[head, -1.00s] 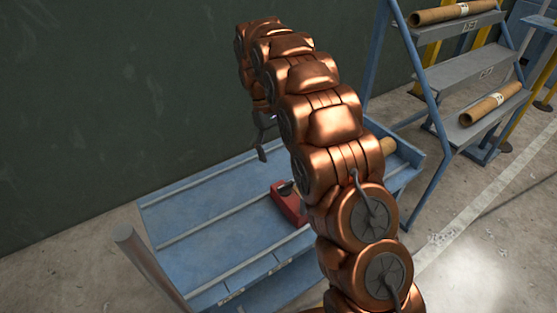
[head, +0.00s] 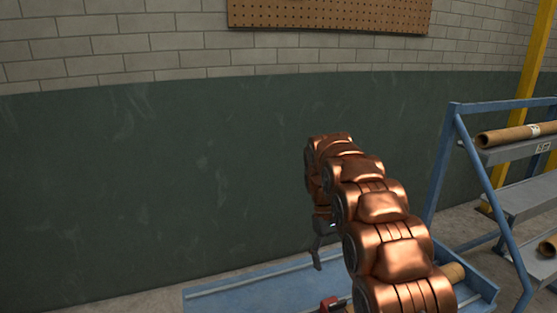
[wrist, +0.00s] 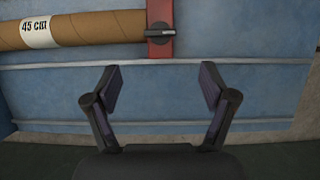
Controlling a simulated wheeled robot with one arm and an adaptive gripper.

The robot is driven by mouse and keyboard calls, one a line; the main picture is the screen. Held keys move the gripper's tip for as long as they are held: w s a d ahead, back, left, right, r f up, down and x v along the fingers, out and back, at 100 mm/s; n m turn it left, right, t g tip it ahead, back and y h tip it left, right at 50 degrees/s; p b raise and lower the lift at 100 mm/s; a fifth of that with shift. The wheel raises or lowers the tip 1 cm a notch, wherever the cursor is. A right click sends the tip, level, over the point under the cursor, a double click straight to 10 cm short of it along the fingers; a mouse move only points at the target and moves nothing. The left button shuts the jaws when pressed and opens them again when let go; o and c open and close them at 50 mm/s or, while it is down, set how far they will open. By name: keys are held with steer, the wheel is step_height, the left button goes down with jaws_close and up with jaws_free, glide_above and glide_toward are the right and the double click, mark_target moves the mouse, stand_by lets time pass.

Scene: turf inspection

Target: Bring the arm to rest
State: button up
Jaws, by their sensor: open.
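My copper arm rises from the lower right in the head view and bends over a blue tray bench. My gripper (wrist: 158,88) is open and empty in the wrist view, its two dark fingers spread above the bare blue bench surface (wrist: 190,78). In the head view part of my gripper (head: 317,258) hangs beyond the arm, mostly hidden by it. A cardboard tube (wrist: 85,29) labelled 45 cm lies on the bench against a red clamp (wrist: 160,48) with a dark lever, apart from my fingers. The tube's end (head: 453,272) shows right of my arm.
A blue rack (head: 447,165) with grey shelves holding cardboard tubes (head: 515,135) stands at the right. A dark green wall (head: 150,190) with a pegboard (head: 330,14) above is behind the bench (head: 235,293). The space left of my arm is clear.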

steer(key=s+d+r+m, duration=0.1)
steer(key=s+r, duration=0.4)
steer(key=s, duration=0.4)
steer(key=s+f+m+t+y, duration=0.1)
steer(key=s+f+m+t, duration=0.15)
steer(key=s, duration=2.85)
step_height(320, 180, up, 14)
steer(key=p, duration=1.3)
steer(key=shift+w+d, duration=0.2)
steer(key=shift+w, duration=0.2)
steer(key=shift+f, duration=0.1)
